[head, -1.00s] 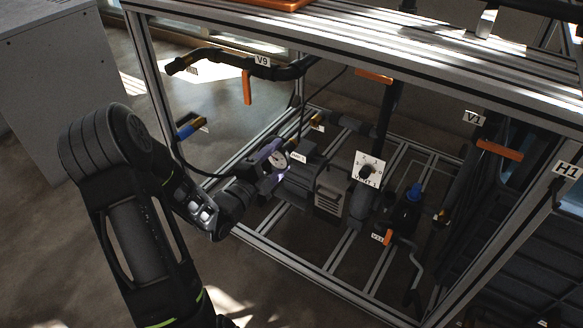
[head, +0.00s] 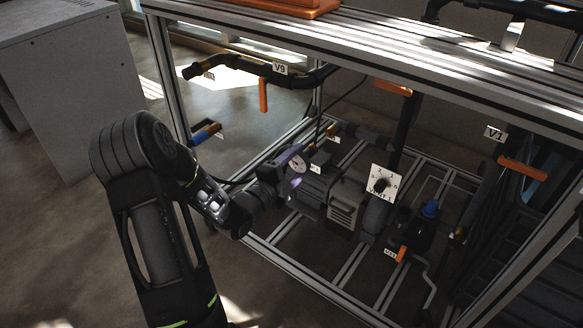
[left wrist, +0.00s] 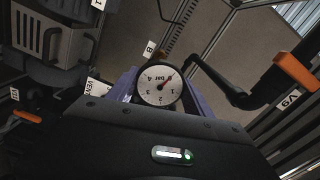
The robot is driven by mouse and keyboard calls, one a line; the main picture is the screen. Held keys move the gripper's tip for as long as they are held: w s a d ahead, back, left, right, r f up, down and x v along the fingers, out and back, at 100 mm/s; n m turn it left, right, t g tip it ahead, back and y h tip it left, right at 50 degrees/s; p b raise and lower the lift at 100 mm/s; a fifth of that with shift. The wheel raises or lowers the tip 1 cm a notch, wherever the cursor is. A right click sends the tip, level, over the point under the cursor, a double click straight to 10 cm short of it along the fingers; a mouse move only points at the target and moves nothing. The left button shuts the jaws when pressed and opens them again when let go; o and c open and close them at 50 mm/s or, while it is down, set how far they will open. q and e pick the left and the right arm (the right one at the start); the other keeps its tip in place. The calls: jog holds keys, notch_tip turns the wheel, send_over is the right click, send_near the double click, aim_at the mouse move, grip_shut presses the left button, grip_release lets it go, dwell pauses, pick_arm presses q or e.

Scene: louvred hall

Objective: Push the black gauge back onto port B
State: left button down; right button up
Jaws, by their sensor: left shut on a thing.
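The black gauge (head: 297,163) has a round white dial. In the left wrist view its dial (left wrist: 160,86), marked bar, faces the camera between two purple fingers. My left gripper (head: 291,167) is shut on the gauge, above the grey pump inside the frame. A white tag lettered B (left wrist: 149,48) shows just beyond the gauge in the left wrist view, near a small brass-coloured part (left wrist: 164,59). The gauge hides most of what lies behind it, so I cannot tell whether it touches the port. My right gripper is not in view.
The grey pump (head: 343,208) and a dial plate (head: 385,184) stand right of the gripper. Black pipe V9 (head: 235,63) with an orange handle (head: 263,95) runs above. The aluminium frame's lower front rail (head: 285,268) passes below my arm.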

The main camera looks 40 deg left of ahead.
aim_at(309, 153)
pick_arm(q)
jog(key=w+b, duration=0.1)
jog(key=w, duration=0.2)
jog(key=shift+w+f, duration=0.1)
jog(key=shift+w, duration=0.75)
jog(key=shift+b, duration=0.5)
jog(key=shift+w+b, duration=0.2)
jog(key=shift+b, duration=0.2)
jog(key=shift+w, duration=0.1)
